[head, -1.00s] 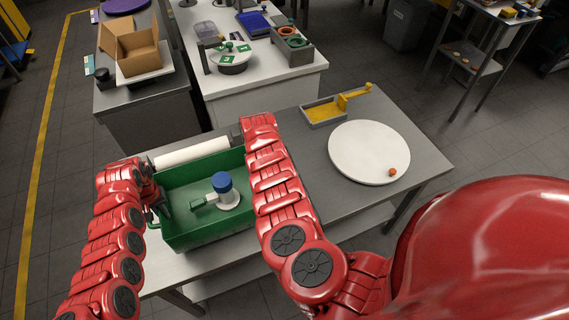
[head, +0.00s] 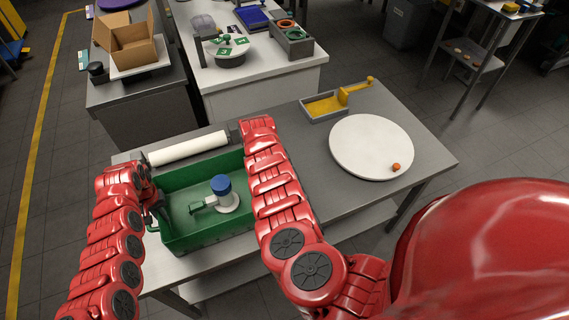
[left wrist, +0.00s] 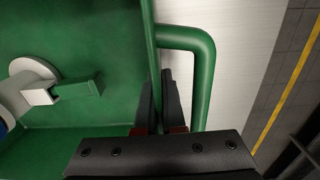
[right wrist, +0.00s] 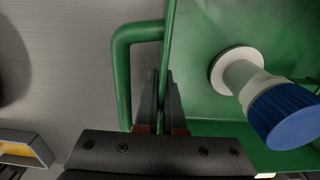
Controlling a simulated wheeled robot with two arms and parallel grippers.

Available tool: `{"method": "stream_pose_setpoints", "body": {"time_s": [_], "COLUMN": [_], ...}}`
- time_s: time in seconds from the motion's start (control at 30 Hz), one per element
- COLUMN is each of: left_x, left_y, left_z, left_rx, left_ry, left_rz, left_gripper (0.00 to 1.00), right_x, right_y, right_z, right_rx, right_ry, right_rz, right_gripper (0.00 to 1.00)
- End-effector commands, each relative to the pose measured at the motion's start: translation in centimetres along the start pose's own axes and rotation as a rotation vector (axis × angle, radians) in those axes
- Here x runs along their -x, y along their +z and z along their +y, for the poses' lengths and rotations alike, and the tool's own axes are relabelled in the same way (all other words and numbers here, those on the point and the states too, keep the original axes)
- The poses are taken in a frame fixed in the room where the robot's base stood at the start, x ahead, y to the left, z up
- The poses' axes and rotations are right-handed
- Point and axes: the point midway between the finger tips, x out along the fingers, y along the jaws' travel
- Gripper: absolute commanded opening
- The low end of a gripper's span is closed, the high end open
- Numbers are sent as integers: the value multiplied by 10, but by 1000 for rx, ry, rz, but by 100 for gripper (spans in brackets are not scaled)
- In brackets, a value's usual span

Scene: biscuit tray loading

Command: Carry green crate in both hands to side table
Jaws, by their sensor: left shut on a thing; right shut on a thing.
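The green crate (head: 209,241) is at the left part of the grey worktable in the head view; I cannot tell whether it touches the top. Inside it is a white-based item with a blue cap (head: 221,184) and a small green block (head: 197,207). My left gripper (left wrist: 160,100) is shut on the crate's left wall, beside its looped handle (left wrist: 207,75). My right gripper (right wrist: 161,100) is shut on the opposite wall, beside the other handle (right wrist: 122,80). In the head view my right arm hides that gripper. Which table is the side table is unclear.
On the worktable (head: 310,170), a white roller (head: 188,148) lies behind the crate, and a round white board (head: 360,145) with an orange ball (head: 396,167) is right. A grey tray (head: 325,106) is behind. Other tables with a cardboard box (head: 130,45) and turntable (head: 228,50) stand farther back.

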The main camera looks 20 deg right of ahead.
Motion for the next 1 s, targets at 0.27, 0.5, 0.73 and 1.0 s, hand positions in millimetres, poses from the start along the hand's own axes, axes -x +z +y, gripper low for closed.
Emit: {"method": "stream_pose_setpoints", "body": {"time_s": [0.27,0.5,0.73,1.0], "left_x": [0,1,17,54], "left_y": [0,0,-1,-2], "left_z": [1,0,0,0], "left_rx": [-1,0,0,1], "left_ry": [1,0,1,1], "left_rz": [1,1,2,6], "left_gripper": [36,36,36,36], "right_x": [0,0,0,0], "right_y": [0,0,0,0], "right_z": [-1,0,0,0], "right_rx": [1,0,0,0], "right_ry": [-1,0,0,0], "right_rz": [1,0,0,0], "right_gripper": [36,36,36,36]}}
